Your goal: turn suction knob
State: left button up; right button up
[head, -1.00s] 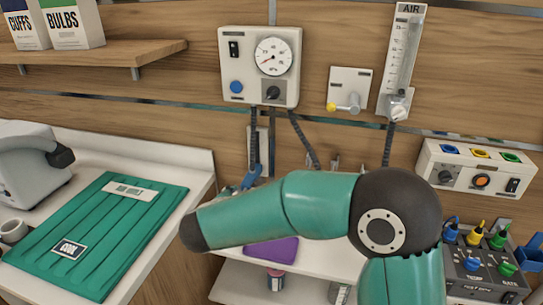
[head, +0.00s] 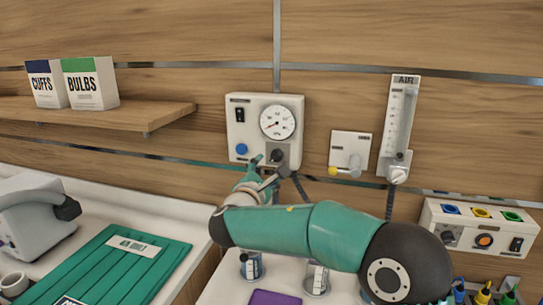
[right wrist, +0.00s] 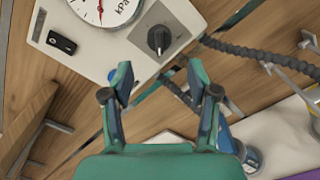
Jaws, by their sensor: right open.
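The suction unit (head: 240,108) is a cream wall box with a round gauge (head: 277,122), a black switch, a blue button and a dark knob (head: 278,156) at its lower right. In the right wrist view the knob (right wrist: 158,39) shows clearly, with its pointer ridge, beyond the fingertips. My right gripper (head: 264,174) is just below and in front of the unit in the head view. In the wrist view its two fingers (right wrist: 160,74) are apart with nothing between them, and the knob lies ahead of the gap, not touched. My left gripper is not in view.
Dark ribbed hoses (right wrist: 262,54) run close beside the unit. A valve plate (head: 350,148) and an AIR flowmeter (head: 400,120) are on the wall to the right. A shelf (head: 150,115) with boxes is at left. Jars stand on the counter below.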

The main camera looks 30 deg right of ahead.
aim_at(274, 160)
jog(key=p+x, duration=0.1)
jog(key=x, duration=0.3)
jog(key=shift+w+d+r, duration=0.1)
jog(key=shift+w+d, duration=0.15)
jog(key=shift+d, duration=0.05)
jog(key=shift+p+x, duration=0.5)
jog(key=shift+x, duration=0.35)
jog(key=shift+a, duration=0.1)
